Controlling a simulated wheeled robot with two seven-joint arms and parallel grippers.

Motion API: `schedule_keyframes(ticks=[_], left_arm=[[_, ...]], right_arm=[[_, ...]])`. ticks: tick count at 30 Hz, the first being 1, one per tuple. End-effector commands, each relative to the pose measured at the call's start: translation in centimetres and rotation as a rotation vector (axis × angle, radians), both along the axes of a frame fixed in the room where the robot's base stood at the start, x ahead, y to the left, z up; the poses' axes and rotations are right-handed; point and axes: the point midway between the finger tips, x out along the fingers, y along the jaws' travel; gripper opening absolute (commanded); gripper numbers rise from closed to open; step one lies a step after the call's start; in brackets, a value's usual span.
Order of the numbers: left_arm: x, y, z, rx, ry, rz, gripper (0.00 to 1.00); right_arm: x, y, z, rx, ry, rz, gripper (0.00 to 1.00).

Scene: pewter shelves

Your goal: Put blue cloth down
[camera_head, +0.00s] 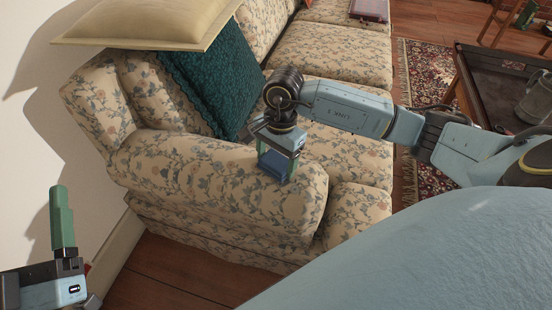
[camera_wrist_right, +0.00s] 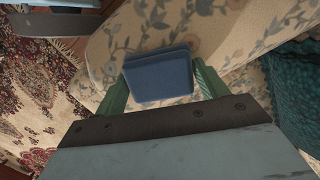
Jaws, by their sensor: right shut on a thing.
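The blue cloth (camera_head: 277,163) looks like a folded, flat-sided rectangular block. My right gripper (camera_head: 276,168) is shut on it, with a green finger on either side. In the right wrist view the cloth (camera_wrist_right: 158,75) sits between the green fingers (camera_wrist_right: 160,88). It is over the floral sofa's near armrest (camera_head: 215,180); I cannot tell whether it touches the fabric. My left gripper (camera_head: 62,222) is at the lower left, away from the sofa. One upright green finger shows clearly, so its opening cannot be judged.
A dark teal cushion (camera_head: 212,80) leans behind the armrest. A beige, flat-edged object (camera_head: 145,22) is above the sofa at upper left. A reddish book or box (camera_head: 369,10) lies at the far seat. A dark table (camera_head: 485,85) holds a metal jug (camera_head: 537,97). A patterned rug (camera_head: 428,70) covers floor.

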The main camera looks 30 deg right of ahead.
Motion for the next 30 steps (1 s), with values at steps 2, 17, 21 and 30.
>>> schedule_keyframes(ticks=[2, 17, 21, 30], left_arm=[[0.0, 0.0, 0.0, 0.0, 0.001, 0.0, 0.74], [-0.2, 0.0, 0.4, -0.01, -0.035, -0.001, 0.74], [-0.2, 0.0, 0.4, -0.011, -0.034, -0.001, 0.74], [0.7, 0.2, -1.8, 0.039, 0.122, 0.01, 0.74]], right_arm=[[0.0, 0.0, 0.0, 0.0, 0.0, 0.0, 0.46], [0.0, 0.0, -0.2, -0.001, 0.0, 0.0, 0.94], [0.0, 0.0, -0.2, -0.001, 0.0, 0.0, 0.94], [0.1, -0.2, 1.5, -0.002, -0.002, 0.0, 0.94]])
